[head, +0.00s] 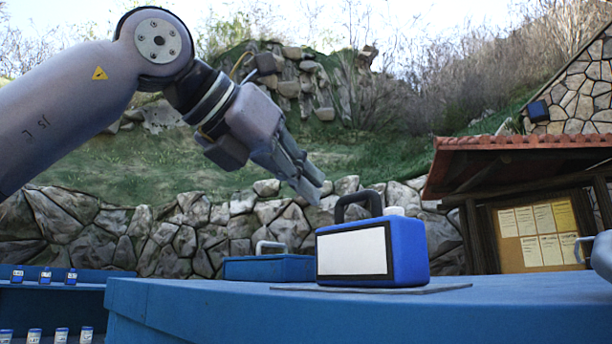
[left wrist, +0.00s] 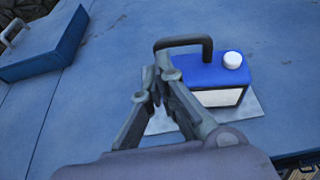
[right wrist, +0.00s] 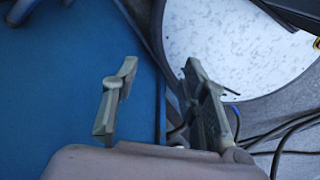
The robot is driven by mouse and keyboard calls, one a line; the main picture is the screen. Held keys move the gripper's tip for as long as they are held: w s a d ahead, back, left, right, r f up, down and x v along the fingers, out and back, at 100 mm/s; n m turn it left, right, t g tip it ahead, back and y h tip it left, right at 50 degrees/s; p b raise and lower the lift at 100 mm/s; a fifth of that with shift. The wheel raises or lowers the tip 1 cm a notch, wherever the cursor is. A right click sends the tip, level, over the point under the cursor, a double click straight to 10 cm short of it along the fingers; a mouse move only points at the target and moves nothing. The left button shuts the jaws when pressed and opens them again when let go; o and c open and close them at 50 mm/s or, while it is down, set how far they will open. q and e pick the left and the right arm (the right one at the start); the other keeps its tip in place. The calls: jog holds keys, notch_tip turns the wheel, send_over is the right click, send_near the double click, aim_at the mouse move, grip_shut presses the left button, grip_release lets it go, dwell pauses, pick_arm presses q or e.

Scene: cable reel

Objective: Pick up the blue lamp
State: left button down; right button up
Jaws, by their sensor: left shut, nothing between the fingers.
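The blue lamp (head: 408,250) is a box with a white front panel, a dark arched handle and a white knob on top. It stands upright on a thin grey plate on the blue table, and it also shows in the left wrist view (left wrist: 206,73). My left gripper (head: 316,190) is shut and empty, pointing down beside the handle, up and to its left in the head view. In the left wrist view its fingers (left wrist: 157,72) overlap the lamp's left side and part of the handle; I cannot tell if they touch. My right gripper (right wrist: 160,72) is open and empty.
A blue case with a metal handle (head: 268,268) lies behind and left of the lamp. Small labelled containers (head: 45,275) stand at left. The blue tabletop (head: 200,293) is clear there.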

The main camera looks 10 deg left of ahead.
pick_arm(q)
jog(key=shift+s+d+r, duration=0.2)
jog(key=shift+s+r, duration=0.05)
jog(key=shift+r, duration=0.05)
pick_arm(e)
jog(key=shift+w+d, duration=0.35)
jog(key=shift+d, duration=0.55)
pick_arm(q)
jog(key=shift+s, duration=0.1)
pick_arm(e)
jog(key=shift+w+r, duration=0.1)
